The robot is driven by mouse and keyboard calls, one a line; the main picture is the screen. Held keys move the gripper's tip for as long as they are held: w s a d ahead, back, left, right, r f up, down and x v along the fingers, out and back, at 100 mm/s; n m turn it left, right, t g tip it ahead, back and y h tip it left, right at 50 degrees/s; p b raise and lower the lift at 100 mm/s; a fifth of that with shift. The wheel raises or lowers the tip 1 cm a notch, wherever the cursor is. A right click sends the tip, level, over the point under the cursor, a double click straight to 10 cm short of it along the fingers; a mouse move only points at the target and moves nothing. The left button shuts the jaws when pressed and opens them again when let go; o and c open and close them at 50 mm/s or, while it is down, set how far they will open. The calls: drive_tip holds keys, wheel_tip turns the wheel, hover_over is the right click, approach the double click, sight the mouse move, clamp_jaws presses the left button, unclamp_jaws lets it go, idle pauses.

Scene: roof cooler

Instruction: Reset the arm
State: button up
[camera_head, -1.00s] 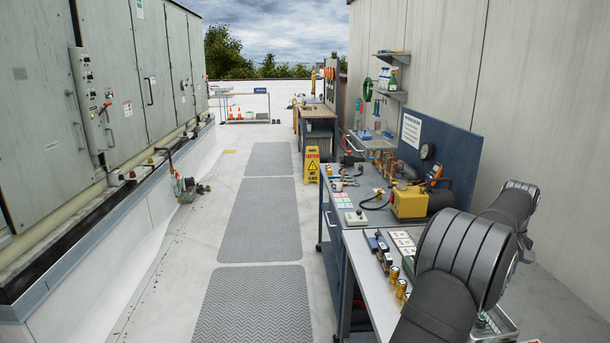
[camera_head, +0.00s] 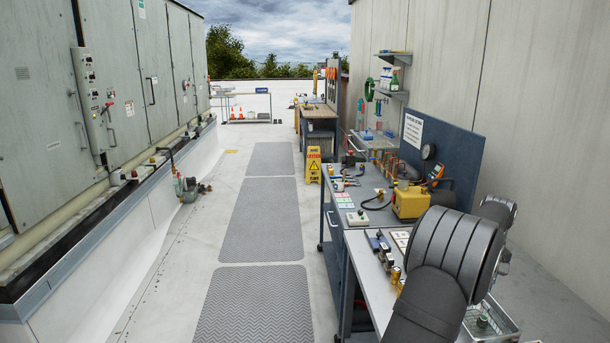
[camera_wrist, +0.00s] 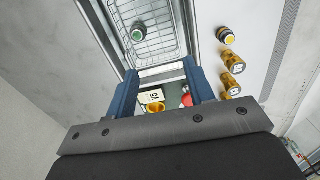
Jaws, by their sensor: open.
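My gripper (camera_wrist: 163,88) shows in the wrist view with its two blue fingers spread apart and nothing held between them. Below and beyond the fingers is a metal tray with a wire basket (camera_wrist: 165,40). A green-topped part (camera_wrist: 137,34) lies in the basket. Between the fingers I see a white tag marked 15 (camera_wrist: 152,97), a yellow part (camera_wrist: 155,107) and a red part (camera_wrist: 186,99), partly hidden by the gripper. In the head view my arm is at the lower right, and the fingers are out of view there.
Several brass fittings (camera_wrist: 232,84) stand beside the tray on the bench (camera_head: 362,262). A yellow pump (camera_head: 410,202) and a blue back panel (camera_head: 445,155) are further along. A yellow caution sign (camera_head: 313,165) stands by the walkway mats (camera_head: 262,220), which are clear.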

drive_tip(key=w+a+f+m, duration=0.1)
drive_tip(key=w+a, duration=0.4)
drive_tip(key=a, duration=0.5)
drive_tip(key=w+a+f, duration=0.1)
drive_tip(key=w+a, duration=0.4)
drive_tip(key=a, duration=0.5)
drive_tip(key=w+a+f+m, duration=0.1)
drive_tip(key=a+f, duration=0.2)
drive_tip(key=a, duration=1.8)
drive_tip(key=s+a+f+n, duration=0.1)
drive_tip(key=s+a+f, duration=0.3)
drive_tip(key=f, duration=0.3)
drive_tip(key=s+a+f, duration=0.4)
drive_tip(key=f, duration=0.4)
drive_tip(key=shift+f+n, duration=0.2)
drive_tip(key=shift+n, duration=0.2)
